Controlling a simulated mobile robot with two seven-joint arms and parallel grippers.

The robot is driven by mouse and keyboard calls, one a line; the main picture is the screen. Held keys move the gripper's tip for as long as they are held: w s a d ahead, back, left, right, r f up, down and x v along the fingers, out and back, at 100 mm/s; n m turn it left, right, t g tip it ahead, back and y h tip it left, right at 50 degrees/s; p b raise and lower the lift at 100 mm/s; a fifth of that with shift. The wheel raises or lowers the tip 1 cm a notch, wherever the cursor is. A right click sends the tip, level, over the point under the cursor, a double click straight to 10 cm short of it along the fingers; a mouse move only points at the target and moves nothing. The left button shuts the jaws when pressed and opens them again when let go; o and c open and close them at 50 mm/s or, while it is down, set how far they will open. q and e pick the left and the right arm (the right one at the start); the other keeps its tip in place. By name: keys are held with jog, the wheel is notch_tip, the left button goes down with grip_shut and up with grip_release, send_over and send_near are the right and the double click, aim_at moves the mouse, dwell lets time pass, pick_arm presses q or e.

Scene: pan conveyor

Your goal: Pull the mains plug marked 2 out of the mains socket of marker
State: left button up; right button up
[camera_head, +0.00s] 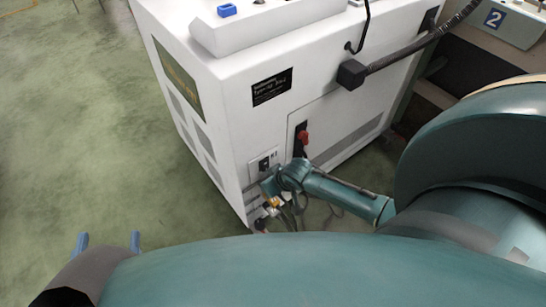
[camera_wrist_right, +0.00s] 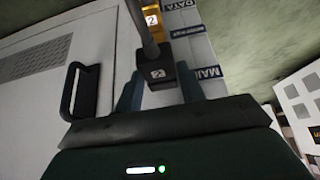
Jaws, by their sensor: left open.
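The black mains plug marked 2 (camera_wrist_right: 158,74) is in the right wrist view, with its grey cable running upward. My right gripper (camera_wrist_right: 158,88) has one teal finger on each side of this plug, with no clear gap; whether they press on it cannot be told. A yellow marker 2 (camera_wrist_right: 152,20) shows behind the cable. In the head view my right gripper (camera_head: 269,187) is at the lower corner of the white cabinet (camera_head: 222,110), beside a socket plate (camera_head: 263,164). The plug's seat is hidden. My left gripper (camera_head: 108,240) is open and empty over the floor at lower left.
A black handle (camera_wrist_right: 80,92) stands out from the cabinet. A red switch (camera_head: 303,137) and a thick black hose (camera_head: 410,55) are on the cabinet. Green floor at left is clear.

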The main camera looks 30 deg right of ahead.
jog(key=c, duration=0.4)
jog(key=o, duration=0.9)
